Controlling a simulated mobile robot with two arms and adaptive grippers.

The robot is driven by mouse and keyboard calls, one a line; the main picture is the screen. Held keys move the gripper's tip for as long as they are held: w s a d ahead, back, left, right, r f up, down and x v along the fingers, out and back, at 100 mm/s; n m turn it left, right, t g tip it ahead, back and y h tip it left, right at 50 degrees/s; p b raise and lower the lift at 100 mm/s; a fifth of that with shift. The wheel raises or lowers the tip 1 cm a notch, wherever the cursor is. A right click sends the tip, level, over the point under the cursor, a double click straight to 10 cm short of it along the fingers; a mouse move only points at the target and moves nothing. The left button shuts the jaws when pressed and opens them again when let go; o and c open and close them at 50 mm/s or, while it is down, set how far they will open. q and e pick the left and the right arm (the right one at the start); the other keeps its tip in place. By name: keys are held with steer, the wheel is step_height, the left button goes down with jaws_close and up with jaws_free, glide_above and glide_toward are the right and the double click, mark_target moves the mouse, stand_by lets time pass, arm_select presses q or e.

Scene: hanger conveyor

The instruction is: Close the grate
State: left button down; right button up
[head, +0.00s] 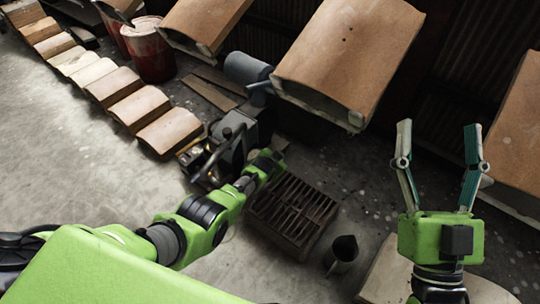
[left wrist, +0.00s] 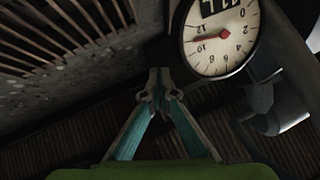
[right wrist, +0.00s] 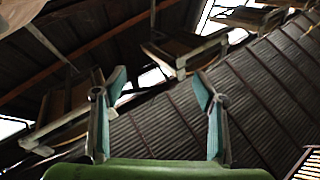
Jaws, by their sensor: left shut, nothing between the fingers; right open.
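A dark, rusty barred grate (head: 292,212) sits low on a box at the floor in the middle of the head view. I cannot tell whether it is open or closed. My left gripper (head: 270,160) is just above its far left corner; I cannot tell whether they touch. In the left wrist view its fingertips (left wrist: 158,84) are together with nothing between them. Dark bars (left wrist: 60,30), possibly the grate, show at that view's upper left. My right gripper (head: 440,135) is raised at the right, open, empty and away from the grate; its fingers (right wrist: 160,88) are wide apart.
A round dial gauge (left wrist: 218,40) is close beside my left fingertips. Dark metal machinery (head: 225,145) stands left of the grate. A small dark cup (head: 343,252) stands right of it. Large brown hanging panels (head: 348,55) fill the upper area. Floor at left (head: 75,165) is open.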

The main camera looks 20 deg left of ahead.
step_height(320, 180, down, 19)
steer(key=w+d+g+h+p, duration=0.1)
steer(key=d+g+h+p, duration=0.2)
steer(key=g, duration=0.7)
arm_select(q)
steer(key=s+a+r+p, duration=0.1)
steer(key=s+r+p, duration=0.3)
steer(key=s+r, duration=0.1)
steer(key=shift+a+r+p, duration=0.2)
steer(key=shift+a+p, duration=0.2)
arm_select(e)
steer(key=s+d+f+g+h, duration=0.1)
steer(key=s+d+f+g, duration=0.1)
steer(key=s+f+g, duration=0.3)
steer(key=s+d+f+m+g+h, duration=0.1)
steer(key=s+f+g, duration=0.4)
steer(key=s, duration=0.6)
steer(key=shift+s+d+f+h, duration=0.4)
steer(key=shift+d+f+h, duration=0.3)
steer(key=shift+d, duration=0.35)
